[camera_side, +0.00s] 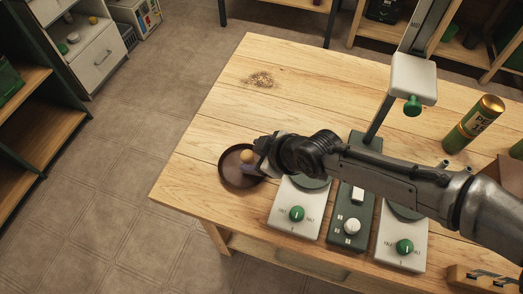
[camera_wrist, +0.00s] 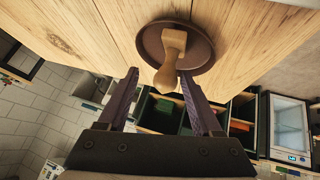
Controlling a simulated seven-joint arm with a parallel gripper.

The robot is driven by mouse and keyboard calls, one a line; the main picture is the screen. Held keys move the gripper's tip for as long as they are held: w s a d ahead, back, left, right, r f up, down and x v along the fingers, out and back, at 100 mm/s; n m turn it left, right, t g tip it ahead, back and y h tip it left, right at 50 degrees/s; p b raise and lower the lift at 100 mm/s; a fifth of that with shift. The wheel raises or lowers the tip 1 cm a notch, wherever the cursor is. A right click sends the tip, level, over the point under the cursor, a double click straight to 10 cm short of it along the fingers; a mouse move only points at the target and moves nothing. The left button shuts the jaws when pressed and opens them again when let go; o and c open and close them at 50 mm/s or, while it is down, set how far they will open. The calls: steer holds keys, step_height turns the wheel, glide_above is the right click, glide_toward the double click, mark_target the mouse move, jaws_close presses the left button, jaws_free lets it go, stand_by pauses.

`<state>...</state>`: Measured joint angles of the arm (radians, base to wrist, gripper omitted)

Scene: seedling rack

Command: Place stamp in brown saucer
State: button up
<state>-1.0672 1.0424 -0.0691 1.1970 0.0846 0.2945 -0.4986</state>
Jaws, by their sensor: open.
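The brown saucer (camera_side: 228,172) lies on the wooden table near its left front edge; it also shows in the wrist view (camera_wrist: 203,50). The wooden stamp (camera_wrist: 170,60) is within the saucer's rim, its block end over the saucer floor and its rounded handle pointing toward my gripper. In the side view the stamp's light knob (camera_side: 247,156) shows above the saucer. My gripper (camera_wrist: 158,74) is open, with the handle end around the gap between its fingertips and no clear contact. In the side view my gripper (camera_side: 267,155) is at the saucer's right side, its fingers partly hidden.
Grey and green devices with knobs (camera_side: 296,213) stand right of the saucer. A stand with a white head (camera_side: 413,78) rises behind my arm. A green-gold can (camera_side: 474,124) is at the right. Dark crumbs (camera_side: 260,79) lie at the back. The table's left part is otherwise clear.

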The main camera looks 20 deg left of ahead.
steer(key=v, duration=1.2)
steer(key=shift+r, duration=0.45)
steer(key=shift+w+r, duration=0.1)
steer(key=shift+w, duration=0.05)
